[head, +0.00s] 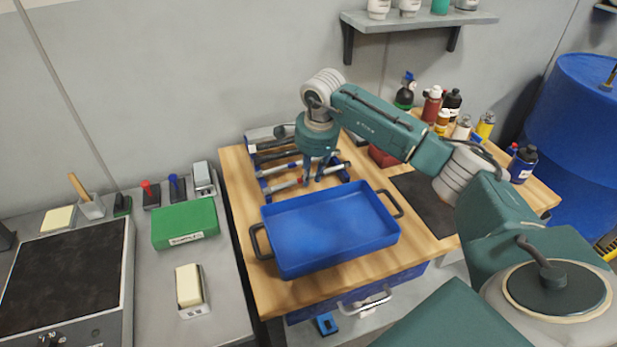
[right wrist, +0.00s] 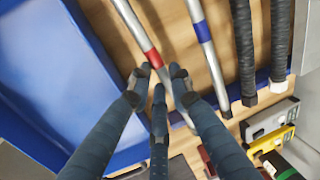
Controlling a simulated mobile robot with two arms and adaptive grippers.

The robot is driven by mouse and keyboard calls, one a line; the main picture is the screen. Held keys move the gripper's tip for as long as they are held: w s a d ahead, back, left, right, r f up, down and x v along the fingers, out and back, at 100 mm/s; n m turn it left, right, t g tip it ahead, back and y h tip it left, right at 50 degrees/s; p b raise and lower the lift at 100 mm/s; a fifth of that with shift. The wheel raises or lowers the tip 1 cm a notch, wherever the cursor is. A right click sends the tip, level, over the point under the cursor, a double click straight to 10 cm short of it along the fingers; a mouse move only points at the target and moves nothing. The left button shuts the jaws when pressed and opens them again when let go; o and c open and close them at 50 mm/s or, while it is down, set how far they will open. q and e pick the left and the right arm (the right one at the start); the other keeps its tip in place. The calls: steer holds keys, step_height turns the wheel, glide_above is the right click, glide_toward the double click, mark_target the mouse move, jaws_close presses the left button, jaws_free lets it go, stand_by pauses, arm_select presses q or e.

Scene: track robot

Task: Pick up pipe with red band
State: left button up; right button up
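The pipe with the red band (right wrist: 151,57) is a thin grey metal pipe lying on the rack in the right wrist view. In the head view its red band (head: 300,181) shows just left of my right gripper (head: 311,175). In the right wrist view my right gripper (right wrist: 160,80) has its dark fingertips close around the pipe, just below the band. Small gaps show between the fingertips, and firm contact is not visible. A pipe with a blue band (right wrist: 203,31) lies beside it to the right. My left gripper is not in view.
A blue tray (head: 393,229) stands on the wooden table (head: 236,188), close in front of the rack (head: 265,187). Dark wrapped pipes (right wrist: 244,45) lie further right in the right wrist view. Bottles (head: 431,104) crowd the table's back right.

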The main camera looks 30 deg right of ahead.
jaws_close()
steer(key=shift+r, duration=0.1)
